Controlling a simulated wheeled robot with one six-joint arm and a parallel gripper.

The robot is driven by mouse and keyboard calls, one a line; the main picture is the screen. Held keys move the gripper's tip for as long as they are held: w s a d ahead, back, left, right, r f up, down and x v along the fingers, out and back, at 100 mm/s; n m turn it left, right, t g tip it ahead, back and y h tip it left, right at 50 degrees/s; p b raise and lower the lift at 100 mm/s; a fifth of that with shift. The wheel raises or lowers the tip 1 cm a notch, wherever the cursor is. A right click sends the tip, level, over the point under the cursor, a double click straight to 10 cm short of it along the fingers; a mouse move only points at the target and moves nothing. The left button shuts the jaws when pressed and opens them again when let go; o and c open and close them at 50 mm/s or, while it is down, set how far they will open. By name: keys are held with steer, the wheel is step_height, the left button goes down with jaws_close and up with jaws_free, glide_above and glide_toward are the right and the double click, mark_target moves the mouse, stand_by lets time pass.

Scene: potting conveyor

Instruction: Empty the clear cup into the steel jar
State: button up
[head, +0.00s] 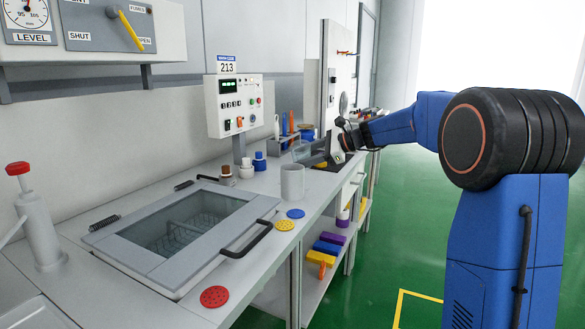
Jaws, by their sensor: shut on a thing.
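My gripper (316,152) is at the end of the blue arm, above the rear part of the counter. It is shut on what looks like the clear cup (301,152), a small see-through shape at the fingertips. The cup seems tilted, and its contents are too small to tell. A plain grey cylinder, seemingly the steel jar (292,182), stands upright on the counter. In this picture it is below the cup. I cannot tell whether the cup's mouth is right over it.
A sunken basin with a glass lid (185,230) and black handle lies in front. Small capped bottles (246,168) stand left of the jar. Yellow (285,225), blue (296,213) and red (214,296) discs lie near the edge. A control box (233,105) rises behind.

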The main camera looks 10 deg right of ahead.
steer(key=shift+w+d+f+m+g, duration=0.1)
steer(key=shift+w+f+m+g, duration=0.1)
steer(key=shift+f, duration=0.25)
steer(key=shift+w+d+f+m+g, duration=0.1)
steer(key=shift+w+f+m, duration=0.1)
steer(key=shift+f, duration=0.2)
steer(key=shift+w+d+f+m+g+y, duration=0.15)
steer(key=shift+w+f+m+g+y, duration=0.2)
steer(key=shift+m, duration=0.2)
steer(key=shift+w+d+f+m+g+y, duration=0.2)
steer(key=shift+w+m+g+y, duration=0.1)
steer(key=shift+m+g, duration=0.2)
